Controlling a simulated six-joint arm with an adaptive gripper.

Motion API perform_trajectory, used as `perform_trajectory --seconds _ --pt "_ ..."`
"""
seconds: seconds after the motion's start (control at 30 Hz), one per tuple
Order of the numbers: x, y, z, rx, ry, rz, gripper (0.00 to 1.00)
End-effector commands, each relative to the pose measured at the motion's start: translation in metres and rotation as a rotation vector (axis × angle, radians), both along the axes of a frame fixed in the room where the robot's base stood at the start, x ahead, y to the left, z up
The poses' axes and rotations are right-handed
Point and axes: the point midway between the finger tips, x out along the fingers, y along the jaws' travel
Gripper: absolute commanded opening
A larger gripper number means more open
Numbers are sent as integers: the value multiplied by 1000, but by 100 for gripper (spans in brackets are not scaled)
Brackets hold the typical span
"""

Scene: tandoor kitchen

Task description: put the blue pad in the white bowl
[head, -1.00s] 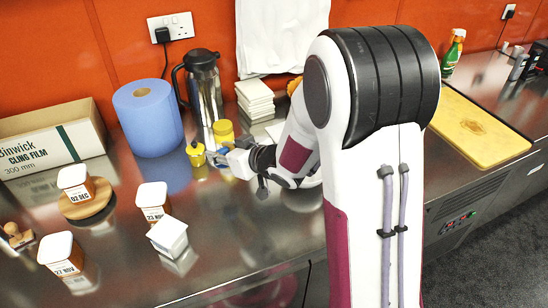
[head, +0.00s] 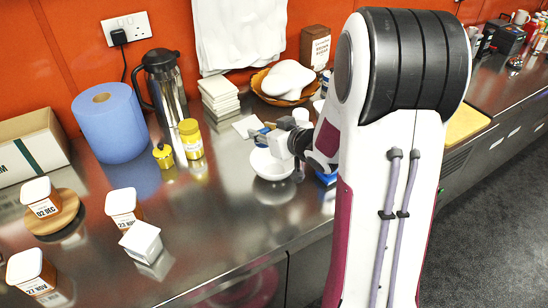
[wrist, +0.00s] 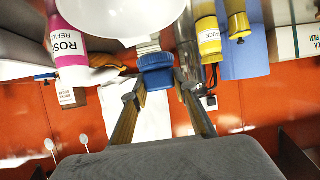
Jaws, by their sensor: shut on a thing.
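The white bowl (head: 273,165) stands upright on the steel counter in the head view, partly hidden by my gripper. My gripper (head: 266,139) is just above and behind the bowl's rim, shut on the blue pad (head: 261,136). In the wrist view, the blue pad (wrist: 156,70) sits between the fingertips of my gripper (wrist: 160,92), close to the white bowl (wrist: 120,14) at the top of the picture. The pad is held clear of the bowl's inside, as far as I can tell; the exact gap is not clear.
Yellow containers (head: 190,139) and a steel flask (head: 164,88) stand left of the bowl. White stacked tiles (head: 220,96) and a basket (head: 284,94) are behind it. Another blue thing (head: 327,178) shows partly behind my arm. The counter in front of the bowl is clear.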

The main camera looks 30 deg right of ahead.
Motion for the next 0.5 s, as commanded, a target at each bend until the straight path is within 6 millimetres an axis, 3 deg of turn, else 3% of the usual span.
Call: perform_trajectory --seconds 0.2,0.5 --pt "-17 -28 1 0 2 -40 6" --pt "-21 -22 -1 12 7 -21 6"
